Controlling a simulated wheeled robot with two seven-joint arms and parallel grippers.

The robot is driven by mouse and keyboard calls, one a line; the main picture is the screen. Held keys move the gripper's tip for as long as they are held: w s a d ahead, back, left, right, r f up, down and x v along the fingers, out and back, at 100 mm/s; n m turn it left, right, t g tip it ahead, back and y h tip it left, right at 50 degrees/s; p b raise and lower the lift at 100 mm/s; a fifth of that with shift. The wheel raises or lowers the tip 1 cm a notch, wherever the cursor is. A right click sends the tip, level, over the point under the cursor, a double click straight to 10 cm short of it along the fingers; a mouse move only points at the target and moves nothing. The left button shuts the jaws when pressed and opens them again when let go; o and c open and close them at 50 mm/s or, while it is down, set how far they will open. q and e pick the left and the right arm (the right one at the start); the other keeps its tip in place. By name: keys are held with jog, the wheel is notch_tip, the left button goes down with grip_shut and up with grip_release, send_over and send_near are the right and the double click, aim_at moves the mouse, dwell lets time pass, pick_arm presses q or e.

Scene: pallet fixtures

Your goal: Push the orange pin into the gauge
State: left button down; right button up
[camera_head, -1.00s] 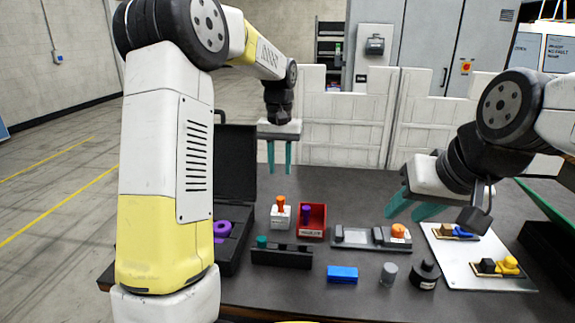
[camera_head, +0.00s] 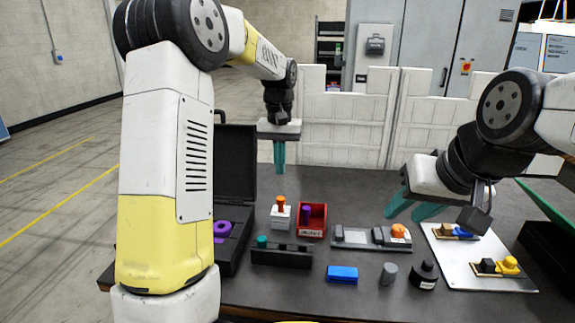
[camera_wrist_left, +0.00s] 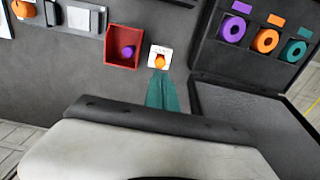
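The orange pin (camera_head: 281,202) stands upright in the white gauge block (camera_head: 280,219), its top sticking out above it. The left wrist view also shows the orange pin (camera_wrist_left: 160,61) in the gauge (camera_wrist_left: 153,50). My left gripper (camera_head: 279,171) has its teal fingers together with nothing visible between them. It hangs above the pin, apart from it in the head view. In the left wrist view its fingertips (camera_wrist_left: 161,78) appear just below the pin. My right gripper (camera_head: 412,216) is open and empty, above the right part of the table.
A red bin (camera_head: 322,222) with a purple pin stands right beside the gauge. A black rack (camera_head: 282,258) with a teal piece is in front. An open black case (camera_head: 233,262) holding rings is at left. A grey fixture (camera_head: 355,239) with an orange part is at right.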

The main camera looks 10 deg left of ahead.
aim_at(280, 198)
dwell(0.5)
pick_arm(q)
jog(key=shift+f, duration=3.3)
jog(key=shift+f, duration=0.15)
jog(key=shift+f, duration=0.6)
jog(key=shift+f, duration=0.1)
notch_tip(280, 198, up, 8)
